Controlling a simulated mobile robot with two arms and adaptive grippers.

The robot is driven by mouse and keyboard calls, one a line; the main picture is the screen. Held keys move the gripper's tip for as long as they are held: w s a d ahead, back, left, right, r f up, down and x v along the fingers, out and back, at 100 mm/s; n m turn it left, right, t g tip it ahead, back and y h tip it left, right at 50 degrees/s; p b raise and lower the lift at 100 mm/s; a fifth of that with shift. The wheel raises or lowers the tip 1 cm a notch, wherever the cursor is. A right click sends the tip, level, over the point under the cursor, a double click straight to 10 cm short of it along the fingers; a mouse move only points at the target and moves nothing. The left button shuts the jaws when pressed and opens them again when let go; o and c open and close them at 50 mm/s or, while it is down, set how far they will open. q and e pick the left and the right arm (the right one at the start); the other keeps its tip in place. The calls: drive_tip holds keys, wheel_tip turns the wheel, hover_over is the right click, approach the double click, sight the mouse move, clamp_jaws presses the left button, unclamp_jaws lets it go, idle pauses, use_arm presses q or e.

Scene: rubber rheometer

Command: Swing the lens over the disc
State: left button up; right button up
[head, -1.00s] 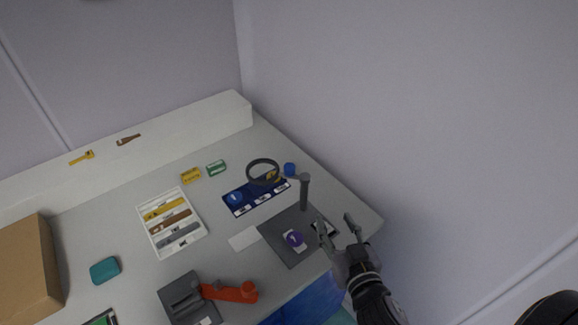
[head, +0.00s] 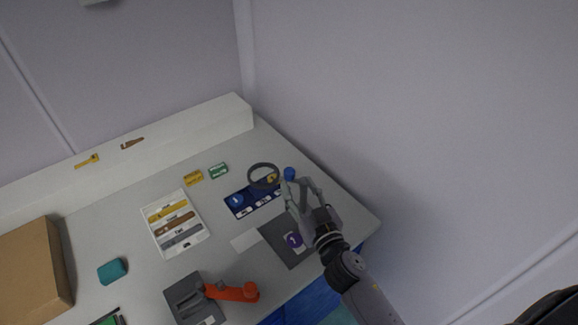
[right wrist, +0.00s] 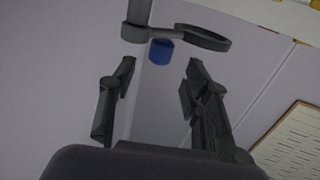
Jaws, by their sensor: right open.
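The lens (head: 263,166) is a dark ring on a short arm at the top of a grey post. It hangs over the blue tray, away from the dark mat. The purple disc (head: 294,240) lies on the dark grey mat (head: 279,252). My right gripper (head: 301,183) is open and empty at the lens post, covering most of the post in the head view. In the right wrist view the open right gripper (right wrist: 160,75) has the post top and lens ring (right wrist: 203,38) ahead, beyond the fingertips. I see no contact. My left gripper is out of view.
A blue tray (head: 235,212) lies behind the mat, with a blue cup (head: 290,173) near it. A white tool tray (head: 161,245), a grey device with an orange handle (head: 232,292) and a cardboard box (head: 32,272) stand to the left. A wall rises at right.

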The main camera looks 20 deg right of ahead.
sight(292, 176)
drive_tip(key=w, duration=0.4)
drive_tip(key=w+p, duration=0.1)
drive_tip(key=w, duration=0.1)
drive_tip(key=shift+w+a, duration=0.3)
drive_tip(key=shift+w, duration=0.05)
drive_tip(key=shift+c, duration=0.4)
clamp_jaws()
